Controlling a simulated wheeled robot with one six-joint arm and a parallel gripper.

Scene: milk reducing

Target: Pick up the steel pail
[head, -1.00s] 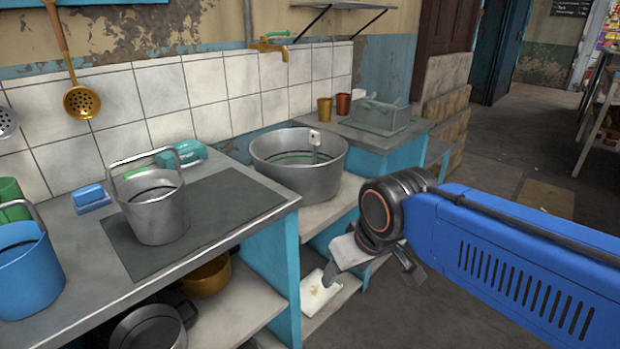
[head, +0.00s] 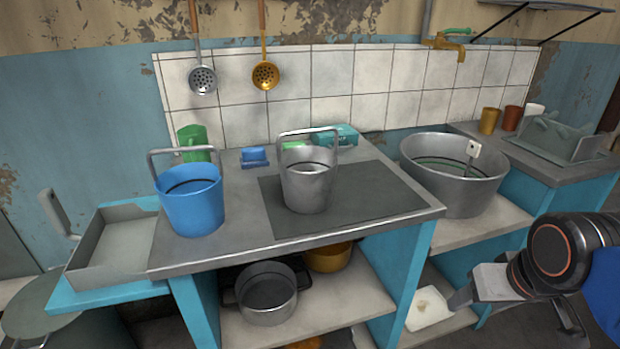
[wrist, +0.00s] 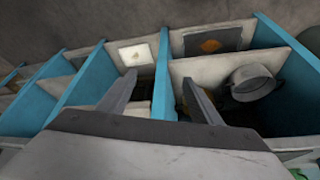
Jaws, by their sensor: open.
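The steel pail (head: 307,188) stands upright on a dark grey mat (head: 385,197) on the counter, its handle raised in an arch. It is left of my gripper in the head view. My gripper (head: 518,315) is at the lower right of the head view, in front of the lower shelves and apart from the pail. In the wrist view my gripper (wrist: 158,95) shows two fingers spread apart with nothing between them. The wrist view faces the shelves under the counter, and I do not make out the steel pail there.
A blue pail (head: 193,208) stands left of the steel pail. A green mug (head: 193,143), a blue block (head: 254,157) and a teal box (head: 335,136) sit behind. A large metal basin (head: 455,190) stands right. A pot (head: 268,292) is on the shelf below.

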